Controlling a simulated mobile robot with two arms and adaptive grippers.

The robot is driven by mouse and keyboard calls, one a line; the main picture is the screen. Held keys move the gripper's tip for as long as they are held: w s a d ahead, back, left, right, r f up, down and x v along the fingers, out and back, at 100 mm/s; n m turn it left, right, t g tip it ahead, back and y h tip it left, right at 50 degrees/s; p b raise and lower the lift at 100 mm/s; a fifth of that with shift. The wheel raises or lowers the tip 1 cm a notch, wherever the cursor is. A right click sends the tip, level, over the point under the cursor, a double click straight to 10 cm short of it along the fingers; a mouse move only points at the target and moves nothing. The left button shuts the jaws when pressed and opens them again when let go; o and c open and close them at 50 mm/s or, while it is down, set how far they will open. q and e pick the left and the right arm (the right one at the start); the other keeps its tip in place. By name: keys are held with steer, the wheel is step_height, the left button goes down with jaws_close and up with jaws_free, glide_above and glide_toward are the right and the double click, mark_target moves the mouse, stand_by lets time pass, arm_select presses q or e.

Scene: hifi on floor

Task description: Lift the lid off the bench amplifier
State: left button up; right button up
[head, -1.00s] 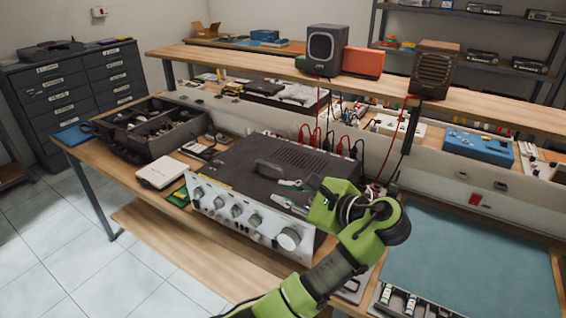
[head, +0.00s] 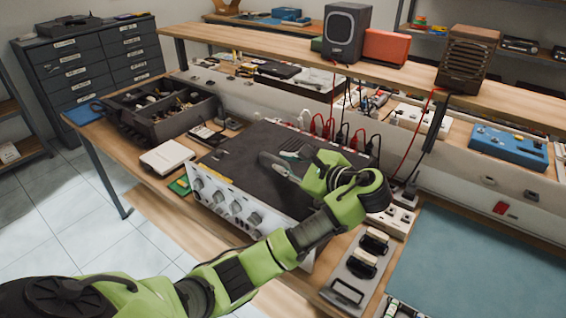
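The bench amplifier (head: 233,206) stands on the lower bench, its silver front with several knobs facing the near left. Its dark lid (head: 235,155) lies on top, with vent slots toward the back. A raised dark handle (head: 265,158) on the lid shows only at its left end. My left gripper (head: 285,166) is low over the lid at the handle, with one finger toward the back and one toward the front. The fingers look apart, but I cannot tell whether they touch the handle. The arm hides the amplifier's right front. My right gripper is not in view.
Red and black cables (head: 330,128) rise behind the amplifier. A parts tray (head: 165,113) and a white box (head: 167,156) are to its left. A grey holder with dark-handled tools (head: 362,268) and a blue-green mat (head: 460,265) are to its right. A shelf with speakers (head: 345,32) runs above.

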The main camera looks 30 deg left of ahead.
mark_target(276, 158)
arm_select(q)
steer(key=shift+w+a+f, duration=0.1)
steer(key=shift+w+a, duration=0.05)
steer(key=shift+a, duration=0.35)
steer(key=p+x, duration=0.1)
steer(key=x, duration=0.4)
steer(key=shift+w+d, duration=0.1)
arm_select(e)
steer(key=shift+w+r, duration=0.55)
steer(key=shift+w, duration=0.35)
arm_select(q)
jaws_close()
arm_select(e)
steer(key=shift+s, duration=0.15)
